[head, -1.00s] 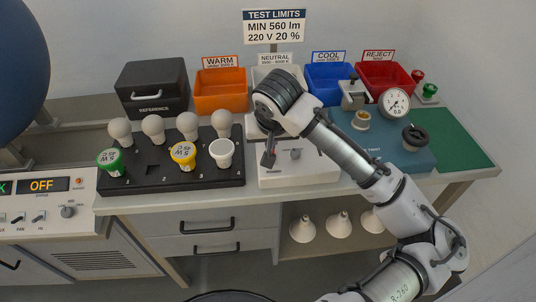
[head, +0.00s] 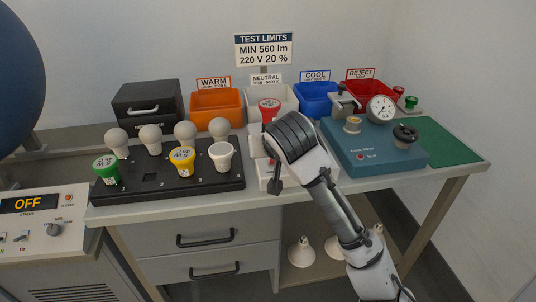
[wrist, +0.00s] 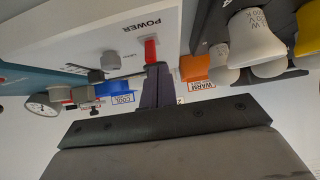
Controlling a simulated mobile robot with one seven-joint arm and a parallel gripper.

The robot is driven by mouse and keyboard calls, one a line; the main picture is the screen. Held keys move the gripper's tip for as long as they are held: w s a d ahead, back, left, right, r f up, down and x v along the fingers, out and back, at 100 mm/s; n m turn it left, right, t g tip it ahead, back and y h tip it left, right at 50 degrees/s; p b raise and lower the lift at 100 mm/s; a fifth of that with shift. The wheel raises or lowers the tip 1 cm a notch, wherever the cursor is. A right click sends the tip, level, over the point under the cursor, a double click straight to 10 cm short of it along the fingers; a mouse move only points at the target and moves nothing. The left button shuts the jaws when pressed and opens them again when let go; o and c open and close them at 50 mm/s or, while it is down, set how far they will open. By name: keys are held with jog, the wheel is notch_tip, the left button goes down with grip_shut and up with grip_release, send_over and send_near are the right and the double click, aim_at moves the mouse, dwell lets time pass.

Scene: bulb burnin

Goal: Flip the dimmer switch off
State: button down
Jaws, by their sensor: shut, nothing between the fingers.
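The white dimmer box (head: 265,178) stands at the middle of the bench, mostly hidden behind my arm in the head view. In the wrist view its white panel (wrist: 95,38) carries the word POWER, a red switch (wrist: 150,50) and a grey knob (wrist: 109,61). My gripper (head: 274,187) is shut and empty, pointing down at the front left of the box. In the wrist view the closed fingertips (wrist: 155,72) overlap the lower end of the red switch. I cannot tell whether they touch it, nor which way the switch is set.
A black bulb rack (head: 170,188) with several bulbs stands close on the left. A red-collared bulb (head: 269,109) is just behind my gripper. A teal tester with a gauge (head: 382,109) stands on the right. Coloured bins, orange (head: 216,106) to red, line the back.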

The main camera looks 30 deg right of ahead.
jog(key=shift+r, duration=0.15)
jog(key=shift+r+p, duration=0.7)
jog(key=shift+p, duration=0.05)
